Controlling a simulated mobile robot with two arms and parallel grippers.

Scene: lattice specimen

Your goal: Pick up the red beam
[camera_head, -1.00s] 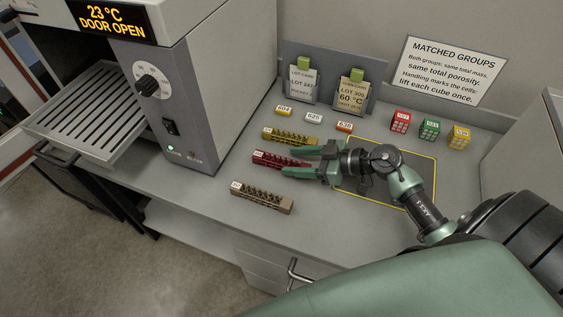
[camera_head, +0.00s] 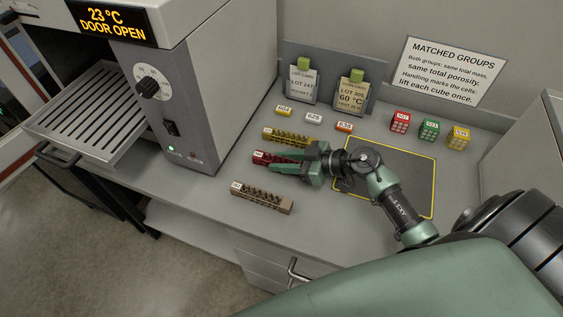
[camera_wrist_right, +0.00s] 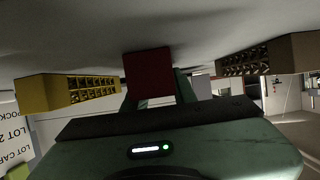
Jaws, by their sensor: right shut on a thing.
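The red beam (camera_head: 266,157) lies between a yellow beam and a brown beam on the grey bench in the head view. My right gripper (camera_head: 289,160) is shut on it, with a green finger along each side; the fingers hide much of the beam. In the right wrist view the red beam's end face (camera_wrist_right: 148,74) stands between the fingers. I cannot tell whether the beam is clear of the bench. My left gripper is in neither view.
The yellow beam (camera_head: 285,137) lies just behind and the brown beam (camera_head: 262,198) in front. An oven (camera_head: 190,130) with a slatted shelf (camera_head: 88,115) stands left. Small cubes (camera_head: 429,130) stand at the back right. A yellow-outlined dark mat (camera_head: 415,172) lies right.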

